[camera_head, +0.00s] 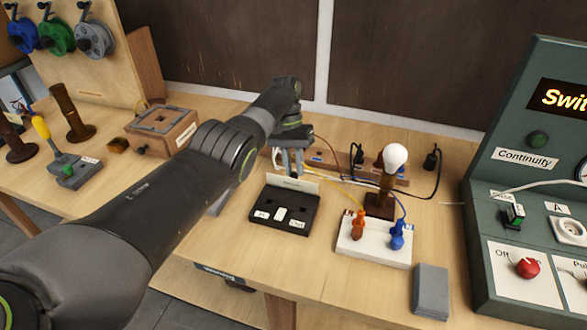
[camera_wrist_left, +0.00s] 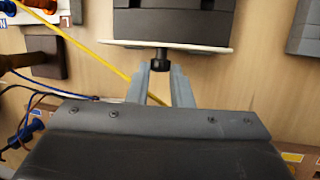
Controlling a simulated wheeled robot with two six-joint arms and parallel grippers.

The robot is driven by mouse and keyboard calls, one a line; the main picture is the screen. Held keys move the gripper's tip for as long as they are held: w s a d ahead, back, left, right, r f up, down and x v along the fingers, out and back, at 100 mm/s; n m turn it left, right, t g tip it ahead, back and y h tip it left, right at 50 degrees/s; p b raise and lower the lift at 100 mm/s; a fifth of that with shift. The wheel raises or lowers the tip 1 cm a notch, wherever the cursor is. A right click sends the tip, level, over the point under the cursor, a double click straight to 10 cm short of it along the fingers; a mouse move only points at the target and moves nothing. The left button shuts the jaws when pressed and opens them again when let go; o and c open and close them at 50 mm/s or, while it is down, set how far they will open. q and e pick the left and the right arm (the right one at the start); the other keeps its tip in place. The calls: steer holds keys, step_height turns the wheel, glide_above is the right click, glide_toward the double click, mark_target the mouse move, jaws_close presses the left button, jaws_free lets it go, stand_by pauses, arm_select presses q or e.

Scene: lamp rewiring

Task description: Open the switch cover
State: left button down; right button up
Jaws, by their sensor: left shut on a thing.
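The black switch box (camera_head: 304,206) sits on the bench in the middle of the head view, with small white labels on it. Its pale cover (camera_head: 293,183) stands raised along the box's far edge. In the left wrist view the cover (camera_wrist_left: 205,47) shows nearly edge-on in front of the dark box (camera_wrist_left: 172,22), with a black knob (camera_wrist_left: 160,57) on its near side. My left gripper (camera_head: 292,165) is behind the cover, its fingers (camera_wrist_left: 162,72) shut on the knob. My right gripper is in neither view.
A white board (camera_head: 372,248) with an orange and a blue connector stands right of the box, near a bulb (camera_head: 395,157) on a brown holder. Yellow and blue wires run behind. A grey block (camera_head: 430,290) and a green test panel (camera_head: 520,170) are at the right.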

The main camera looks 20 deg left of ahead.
arm_select(q)
steer(key=shift+s+f, duration=0.1)
steer(key=shift+f, duration=0.1)
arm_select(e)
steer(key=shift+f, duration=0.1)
arm_select(q)
steer(key=c, duration=1.3)
jaws_free()
steer(key=shift+r, duration=0.2)
